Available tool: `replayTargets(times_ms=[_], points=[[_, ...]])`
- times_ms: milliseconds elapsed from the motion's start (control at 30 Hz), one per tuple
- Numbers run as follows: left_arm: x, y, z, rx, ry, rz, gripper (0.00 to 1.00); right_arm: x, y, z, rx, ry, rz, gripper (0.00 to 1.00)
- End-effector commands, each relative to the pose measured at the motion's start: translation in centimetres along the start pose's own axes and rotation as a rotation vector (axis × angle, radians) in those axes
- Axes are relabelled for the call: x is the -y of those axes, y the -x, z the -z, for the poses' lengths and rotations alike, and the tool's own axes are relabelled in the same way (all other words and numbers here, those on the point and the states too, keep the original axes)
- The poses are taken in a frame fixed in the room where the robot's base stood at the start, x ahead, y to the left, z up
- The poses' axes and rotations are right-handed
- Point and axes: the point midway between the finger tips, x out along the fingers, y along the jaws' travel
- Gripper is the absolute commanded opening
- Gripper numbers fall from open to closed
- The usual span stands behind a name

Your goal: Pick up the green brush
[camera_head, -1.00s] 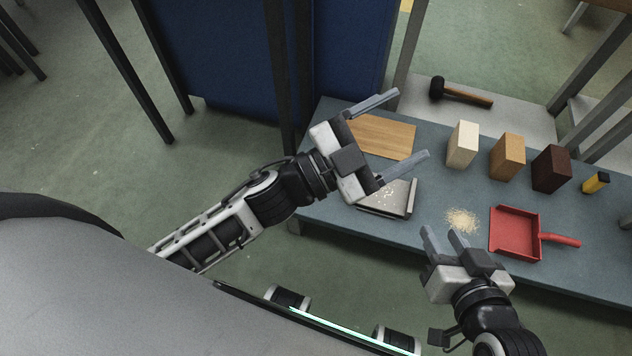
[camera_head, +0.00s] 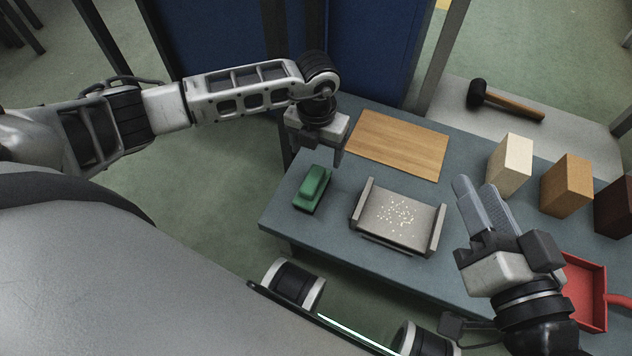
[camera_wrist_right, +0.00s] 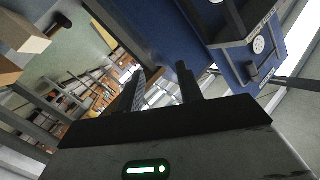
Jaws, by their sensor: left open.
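The green brush (camera_head: 312,188) lies on the near left end of the blue-grey table in the head view. My left gripper (camera_head: 317,150) points down just behind and above the brush, apart from it in the picture. One finger shows at its right side; the other is hard to make out. It is open and holds nothing visible. My right gripper (camera_head: 484,204) is over the table's front right part, its two fingers pointing up in the picture. In the right wrist view its fingers (camera_wrist_right: 160,88) stand apart with nothing between them.
A grey tray with pale crumbs (camera_head: 398,214) sits right of the brush. A wooden board (camera_head: 398,144) lies behind it. Cream (camera_head: 510,165), tan (camera_head: 566,186) and dark brown (camera_head: 615,207) blocks, a red dustpan (camera_head: 584,290) and a mallet (camera_head: 508,101) are to the right.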

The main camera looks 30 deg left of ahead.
Motion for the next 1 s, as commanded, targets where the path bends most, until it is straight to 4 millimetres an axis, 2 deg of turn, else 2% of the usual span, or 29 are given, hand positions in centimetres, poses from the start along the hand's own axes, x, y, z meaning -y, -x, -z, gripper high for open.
replayTargets(times_ms=[33,233,533,800,1000], points=[[0.1,-1.8,0.1,-0.003,0.0,0.001,0.75,-0.1,-0.1,-0.3,-0.015,-0.017,0.013,0.36],[0.1,-5.6,0.1,-0.002,-0.001,0.003,0.75,0.0,-0.8,2.1,-0.151,0.096,0.053,0.36],[0.0,-7.8,0.3,0.0,-0.004,0.004,0.75,0.4,-1.0,4.5,-0.283,0.237,0.081,0.36],[-0.3,-11.6,1.1,0.0,-0.002,0.005,0.75,2.1,-0.5,7.9,-0.532,0.495,0.15,0.36],[-0.3,-12.2,1.1,0.001,-0.002,0.005,0.75,2.8,-0.1,8.9,-0.596,0.559,0.169,0.36]])
